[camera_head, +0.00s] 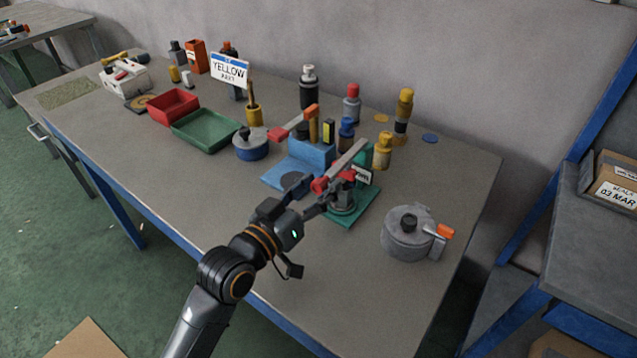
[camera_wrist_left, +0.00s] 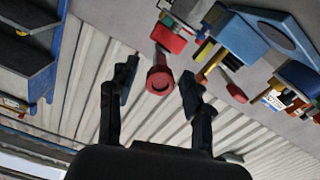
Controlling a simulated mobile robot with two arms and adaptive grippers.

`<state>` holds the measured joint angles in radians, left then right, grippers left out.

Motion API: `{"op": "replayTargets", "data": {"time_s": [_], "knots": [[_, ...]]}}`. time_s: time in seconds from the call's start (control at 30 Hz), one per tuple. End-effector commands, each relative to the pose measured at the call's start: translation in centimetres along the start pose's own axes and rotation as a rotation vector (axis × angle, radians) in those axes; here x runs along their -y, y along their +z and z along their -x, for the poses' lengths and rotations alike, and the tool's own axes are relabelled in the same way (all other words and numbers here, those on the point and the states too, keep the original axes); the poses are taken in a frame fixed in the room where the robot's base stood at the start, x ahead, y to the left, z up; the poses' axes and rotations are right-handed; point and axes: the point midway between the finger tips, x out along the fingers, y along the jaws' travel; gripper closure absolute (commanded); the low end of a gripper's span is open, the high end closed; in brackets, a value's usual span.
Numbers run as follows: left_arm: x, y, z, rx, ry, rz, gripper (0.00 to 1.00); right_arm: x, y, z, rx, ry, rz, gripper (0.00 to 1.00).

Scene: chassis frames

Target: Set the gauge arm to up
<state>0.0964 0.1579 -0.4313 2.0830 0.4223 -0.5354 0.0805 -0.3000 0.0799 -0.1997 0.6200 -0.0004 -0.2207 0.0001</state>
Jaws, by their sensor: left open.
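A device on a green base plate (camera_head: 357,214) carries a long grey arm (camera_head: 347,160) with a red end knob (camera_head: 320,185). The arm slants down toward me; I cannot tell for certain that it is the gauge arm. A small white label (camera_head: 361,175) stands beside it, its text too small to read. My left gripper (camera_head: 318,197) is open near the red knob. In the left wrist view a round red knob (camera_wrist_left: 160,79) shows between the spread fingers (camera_wrist_left: 159,88); contact is not visible. The gripper partly hides the device. My right gripper is not visible.
A blue fixture (camera_head: 312,153) with a red-ended lever (camera_head: 279,135) stands close at left. A grey lidded pot (camera_head: 407,240) stands at right. Bottles, a green tray (camera_head: 206,141) and a red bin (camera_head: 172,105) lie farther back. The bench's front strip is clear.

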Motion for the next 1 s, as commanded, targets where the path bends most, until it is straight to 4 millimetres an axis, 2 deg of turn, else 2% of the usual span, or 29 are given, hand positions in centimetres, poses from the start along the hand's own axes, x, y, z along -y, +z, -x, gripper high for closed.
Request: {"op": "replayTargets", "data": {"time_s": [0.37, 0.6, 0.87, 1.0], "knots": [[0.0, 0.0, -0.5, -0.001, 0.0, 0.0, 0.52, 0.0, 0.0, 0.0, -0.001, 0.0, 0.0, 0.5], [0.0, 0.0, -0.5, -0.001, 0.0, 0.0, 1.0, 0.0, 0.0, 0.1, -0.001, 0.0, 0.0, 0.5], [0.0, -0.1, -0.5, 0.001, -0.001, 0.0, 1.0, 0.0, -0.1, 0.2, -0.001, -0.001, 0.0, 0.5], [0.1, -0.7, -0.8, 0.015, -0.005, -0.001, 1.0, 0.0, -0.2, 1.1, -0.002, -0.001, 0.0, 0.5]]}}
